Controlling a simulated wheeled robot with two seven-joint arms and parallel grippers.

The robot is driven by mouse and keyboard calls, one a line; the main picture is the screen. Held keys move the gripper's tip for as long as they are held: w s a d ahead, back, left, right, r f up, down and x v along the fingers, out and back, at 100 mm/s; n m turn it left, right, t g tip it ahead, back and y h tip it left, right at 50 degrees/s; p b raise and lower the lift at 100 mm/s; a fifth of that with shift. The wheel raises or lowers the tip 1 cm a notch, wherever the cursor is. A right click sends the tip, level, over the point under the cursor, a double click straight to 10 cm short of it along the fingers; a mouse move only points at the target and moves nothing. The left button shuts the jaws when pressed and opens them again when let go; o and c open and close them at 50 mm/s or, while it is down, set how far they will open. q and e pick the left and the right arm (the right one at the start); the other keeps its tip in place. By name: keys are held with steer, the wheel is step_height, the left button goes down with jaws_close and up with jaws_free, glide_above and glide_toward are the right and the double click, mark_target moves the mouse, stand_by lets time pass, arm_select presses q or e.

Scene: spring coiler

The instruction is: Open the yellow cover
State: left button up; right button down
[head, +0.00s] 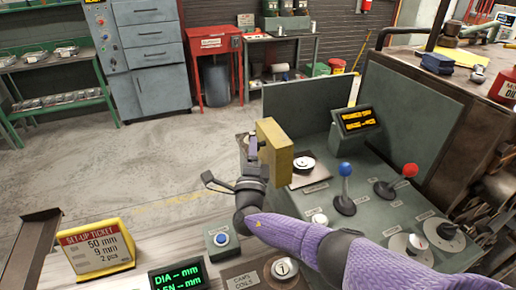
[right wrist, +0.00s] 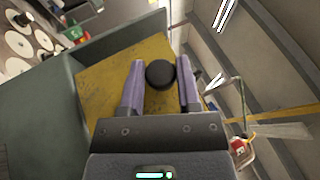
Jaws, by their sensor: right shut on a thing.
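The yellow cover (head: 282,152) stands upright on the left side of the green machine console, beside a plate with a round silver part (head: 303,164) that lies uncovered. My right gripper (head: 251,147) is at the cover's left side, with its arm reaching in from the lower right. In the right wrist view the cover's scuffed yellow face (right wrist: 105,85) fills the space behind the fingers. A round black knob (right wrist: 160,74) is between the two fingers, and my right gripper (right wrist: 160,78) is shut on it. The cover's hinge is hidden. My left gripper is not in view.
A blue-knobbed lever (head: 345,186) and a red-knobbed lever (head: 397,182) stand right of the cover. A small display (head: 357,121) and green panels (head: 305,106) rise behind. A yellow set-up ticket (head: 97,250) stands at front left. Floor left of the console is clear.

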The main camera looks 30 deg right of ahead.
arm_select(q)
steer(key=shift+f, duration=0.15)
arm_select(e)
steer(key=shift+a+f+n, duration=0.15)
steer(key=shift+f+n, duration=0.05)
steer(key=shift+n, duration=0.1)
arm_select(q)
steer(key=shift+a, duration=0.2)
arm_select(e)
steer(key=shift+c, duration=1.5)
jaws_free()
arm_select(q)
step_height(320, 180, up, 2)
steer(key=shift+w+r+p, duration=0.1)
steer(key=shift+p, duration=0.8)
arm_select(e)
steer(key=v, duration=1)
